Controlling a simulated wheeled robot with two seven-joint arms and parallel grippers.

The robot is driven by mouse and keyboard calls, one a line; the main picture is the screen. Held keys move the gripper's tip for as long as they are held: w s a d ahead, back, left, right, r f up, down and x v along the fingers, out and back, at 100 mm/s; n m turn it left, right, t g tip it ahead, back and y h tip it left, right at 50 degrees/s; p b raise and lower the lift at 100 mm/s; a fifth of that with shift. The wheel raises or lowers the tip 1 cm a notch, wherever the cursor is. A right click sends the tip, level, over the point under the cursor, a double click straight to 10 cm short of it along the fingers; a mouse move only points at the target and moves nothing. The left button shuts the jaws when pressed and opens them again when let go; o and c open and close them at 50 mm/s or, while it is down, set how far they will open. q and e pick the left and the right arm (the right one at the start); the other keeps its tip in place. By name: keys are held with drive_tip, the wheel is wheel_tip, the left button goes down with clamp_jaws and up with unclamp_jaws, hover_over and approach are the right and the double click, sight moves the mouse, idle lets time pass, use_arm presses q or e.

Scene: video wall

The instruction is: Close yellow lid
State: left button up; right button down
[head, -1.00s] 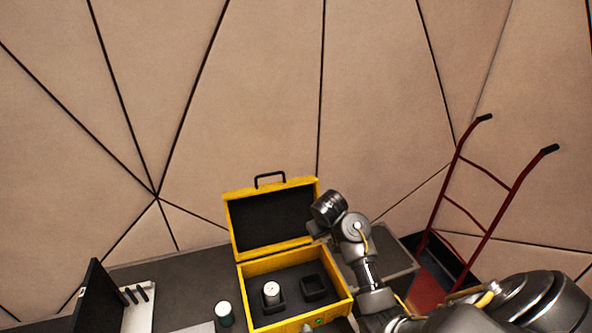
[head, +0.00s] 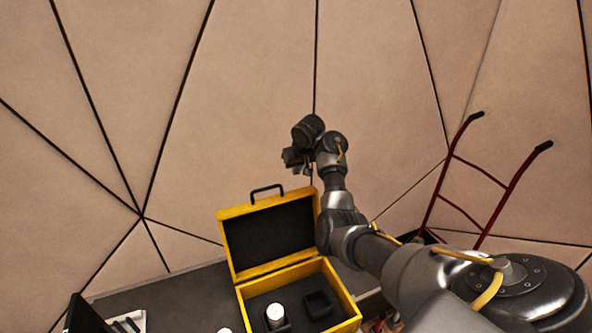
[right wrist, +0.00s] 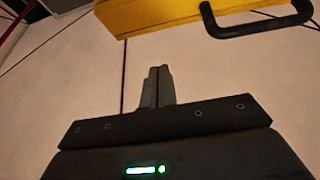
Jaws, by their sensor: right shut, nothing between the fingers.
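The yellow lid (head: 238,258) stands open and upright at the back of the yellow case (head: 345,302), its dark lining facing me. A black handle (head: 266,189) is on the lid's top edge. My right gripper (head: 290,158) is raised above and a little to the right of the handle, apart from the lid. In the right wrist view, my right gripper (right wrist: 158,72) is shut and empty, with the yellow lid (right wrist: 170,14) and its black handle (right wrist: 258,26) beyond the fingertips. My left gripper is not in view.
Inside the case, a white cylinder (head: 275,314) sits in one holder beside an empty black holder (head: 317,304). A dark screen (head: 84,316) stands at the lower left. A red hand truck (head: 480,200) leans at the right. The panelled wall is behind the lid.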

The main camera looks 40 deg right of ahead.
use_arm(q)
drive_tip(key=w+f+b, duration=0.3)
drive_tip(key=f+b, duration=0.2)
use_arm(e)
drive_tip(key=a+x, duration=0.1)
drive_tip(key=x, duration=0.8)
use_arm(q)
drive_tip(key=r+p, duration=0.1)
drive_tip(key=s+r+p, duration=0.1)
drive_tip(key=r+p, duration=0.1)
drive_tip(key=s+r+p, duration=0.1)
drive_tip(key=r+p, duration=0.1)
use_arm(e)
drive_tip(key=s+r, duration=0.2)
drive_tip(key=s, duration=0.1)
drive_tip(key=shift+s+a, duration=0.1)
drive_tip(key=shift+s, duration=0.15)
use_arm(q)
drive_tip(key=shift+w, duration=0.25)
use_arm(e)
drive_tip(key=shift+f, duration=0.15)
